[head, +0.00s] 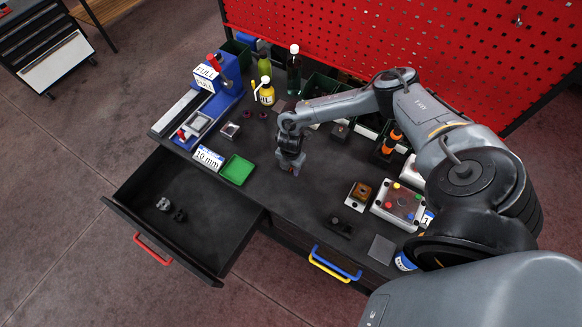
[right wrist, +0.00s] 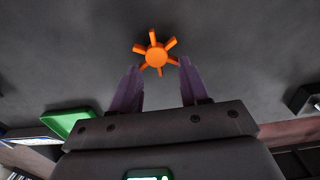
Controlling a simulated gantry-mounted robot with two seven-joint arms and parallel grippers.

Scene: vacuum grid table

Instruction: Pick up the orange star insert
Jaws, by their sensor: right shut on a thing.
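The orange star insert (right wrist: 157,55) shows in the right wrist view, a round hub with several short arms. My right gripper (right wrist: 157,71) has its two purple fingers on either side of the star's near part, shut on it. In the head view my right gripper (head: 291,168) points down over the dark table, right of the green tray. The star is mostly hidden there by the gripper. I cannot tell whether the star touches the table. My left gripper is not in view.
The green tray (head: 238,170) and a "10 mm" sign (head: 208,158) lie left of the gripper. An open drawer (head: 185,215) juts out at the front left. A button box (head: 398,204) stands at the right.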

